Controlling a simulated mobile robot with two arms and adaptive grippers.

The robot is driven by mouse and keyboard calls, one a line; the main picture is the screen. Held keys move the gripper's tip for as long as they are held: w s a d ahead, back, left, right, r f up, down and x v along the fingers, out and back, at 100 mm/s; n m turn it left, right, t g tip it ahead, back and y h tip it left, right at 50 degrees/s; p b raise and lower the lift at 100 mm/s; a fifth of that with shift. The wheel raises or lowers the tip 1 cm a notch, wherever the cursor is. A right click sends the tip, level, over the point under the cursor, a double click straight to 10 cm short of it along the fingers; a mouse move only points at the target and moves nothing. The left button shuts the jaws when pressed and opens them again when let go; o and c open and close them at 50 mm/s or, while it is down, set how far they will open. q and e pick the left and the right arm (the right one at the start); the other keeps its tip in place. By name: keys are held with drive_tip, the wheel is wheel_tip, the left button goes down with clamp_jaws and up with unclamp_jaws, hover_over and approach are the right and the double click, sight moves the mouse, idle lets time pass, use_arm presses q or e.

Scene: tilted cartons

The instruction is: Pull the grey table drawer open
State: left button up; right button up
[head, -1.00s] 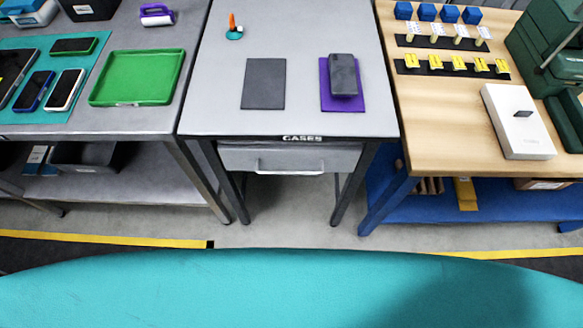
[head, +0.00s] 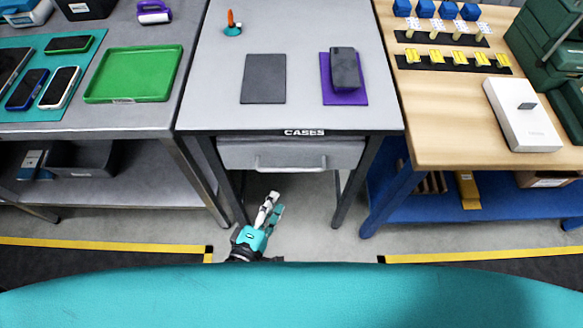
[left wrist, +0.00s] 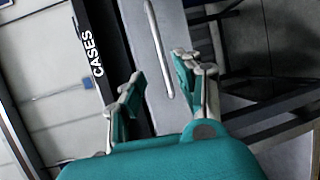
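The grey table drawer (head: 292,155) sits shut under the grey table (head: 215,75), below the CASES label. Its pale bar handle (head: 290,165) runs across the drawer front. In the left wrist view the handle (left wrist: 158,50) stands upright in the picture, ahead of the fingers. My left gripper (head: 271,207) is below and in front of the drawer, toward the handle's left end, not touching it. In the left wrist view my left gripper's fingers (left wrist: 160,85) are spread apart, with nothing between them. My right gripper is not in the head view.
On the table lie a dark grey pad (head: 263,79), a purple pad (head: 345,92) with a dark phone (head: 344,67) on it, and a small orange and teal item (head: 232,25). Table legs (head: 352,185) flank the drawer. The floor in front is clear.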

sight(291, 169)
use_arm(q)
drive_tip(key=x, duration=1.2)
drive_tip(key=shift+w+d+f, duration=0.1)
drive_tip(key=shift+w+d, duration=0.05)
drive_tip(key=shift+w, duration=0.1)
clamp_jaws()
